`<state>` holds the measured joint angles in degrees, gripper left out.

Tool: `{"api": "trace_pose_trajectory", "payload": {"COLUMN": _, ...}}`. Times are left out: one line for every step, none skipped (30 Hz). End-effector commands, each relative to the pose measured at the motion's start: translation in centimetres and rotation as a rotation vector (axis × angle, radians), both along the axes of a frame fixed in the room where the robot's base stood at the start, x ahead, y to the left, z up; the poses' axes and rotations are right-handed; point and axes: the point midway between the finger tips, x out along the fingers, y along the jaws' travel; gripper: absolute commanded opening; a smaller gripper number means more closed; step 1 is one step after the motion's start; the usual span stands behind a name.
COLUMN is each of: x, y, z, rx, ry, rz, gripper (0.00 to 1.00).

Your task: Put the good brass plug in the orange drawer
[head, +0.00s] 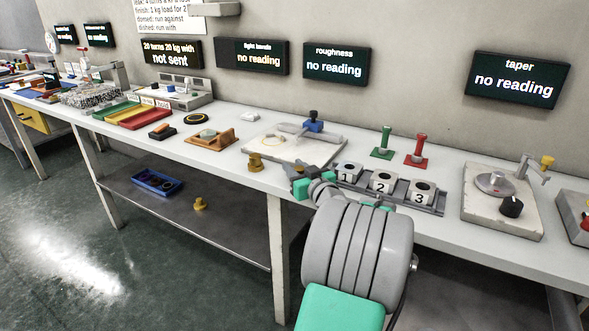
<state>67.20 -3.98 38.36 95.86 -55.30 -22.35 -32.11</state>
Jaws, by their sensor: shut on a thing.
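A brass plug (255,163) stands on the bench near its front edge, left of my gripper and apart from it. Another brass plug (200,204) is on the lower shelf. A brass-coloured piece (546,161) sits at the top of the taper stand on the right. Which plug is good does not show. My gripper (298,181) is low over the bench's front edge, left of the numbered blocks. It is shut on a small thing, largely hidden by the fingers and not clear. A yellow-orange drawer front (32,117) shows under the bench at far left; it looks closed.
Numbered blocks (382,182) stand in a grey rack right of my gripper. Behind are a pale plate (275,150) with a blue-topped device, and green (383,143) and red (417,150) stands. A blue tray (157,182) lies on the shelf. The floor at left is clear.

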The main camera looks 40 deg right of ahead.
Motion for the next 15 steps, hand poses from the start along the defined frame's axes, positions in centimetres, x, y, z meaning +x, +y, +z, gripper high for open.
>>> {"api": "trace_pose_trajectory", "payload": {"x": 0.00, "y": 0.00, "z": -0.15, "rx": 0.000, "ry": 0.000, "rz": 0.000, "gripper": 0.28}}
{"api": "trace_pose_trajectory", "payload": {"x": 0.00, "y": 0.00, "z": -0.05, "rx": 0.000, "ry": 0.000, "rz": 0.000, "gripper": 0.31}}
{"api": "trace_pose_trajectory", "payload": {"x": 0.00, "y": 0.00, "z": -0.04, "rx": 0.000, "ry": 0.000, "rz": 0.000, "gripper": 0.34}}
{"api": "trace_pose_trajectory", "payload": {"x": 0.00, "y": 0.00, "z": -0.04, "rx": 0.000, "ry": 0.000, "rz": 0.000, "gripper": 0.37}}
{"api": "trace_pose_trajectory", "payload": {"x": 0.00, "y": 0.00, "z": -0.04, "rx": 0.000, "ry": 0.000, "rz": 0.000, "gripper": 0.39}}
{"api": "trace_pose_trajectory", "payload": {"x": 0.00, "y": 0.01, "z": -0.04, "rx": 0.000, "ry": 0.000, "rz": 0.000, "gripper": 0.42}}
{"api": "trace_pose_trajectory", "payload": {"x": 0.00, "y": 0.01, "z": -0.04, "rx": 0.000, "ry": 0.000, "rz": 0.000, "gripper": 0.45}}
{"api": "trace_pose_trajectory", "payload": {"x": 0.00, "y": 0.01, "z": -0.04, "rx": 0.000, "ry": 0.000, "rz": 0.000, "gripper": 0.47}}
{"api": "trace_pose_trajectory", "payload": {"x": 0.00, "y": 0.01, "z": -0.04, "rx": 0.000, "ry": 0.000, "rz": 0.000, "gripper": 0.49}}
{"api": "trace_pose_trajectory", "payload": {"x": 0.00, "y": 0.01, "z": -0.04, "rx": 0.000, "ry": 0.000, "rz": 0.000, "gripper": 0.49}}
{"api": "trace_pose_trajectory", "payload": {"x": 0.00, "y": 0.01, "z": -0.04, "rx": 0.000, "ry": 0.000, "rz": 0.000, "gripper": 0.49}}
{"api": "trace_pose_trajectory", "payload": {"x": 0.00, "y": 0.01, "z": -0.04, "rx": 0.000, "ry": 0.000, "rz": 0.000, "gripper": 0.49}}
{"api": "trace_pose_trajectory", "payload": {"x": 0.00, "y": 0.01, "z": -0.04, "rx": 0.000, "ry": 0.000, "rz": 0.000, "gripper": 0.49}}
{"api": "trace_pose_trajectory", "payload": {"x": 0.00, "y": 0.01, "z": -0.04, "rx": 0.000, "ry": 0.000, "rz": 0.000, "gripper": 0.49}}
{"api": "trace_pose_trajectory", "payload": {"x": 0.00, "y": 0.01, "z": -0.03, "rx": 0.000, "ry": 0.000, "rz": 0.000, "gripper": 0.49}}
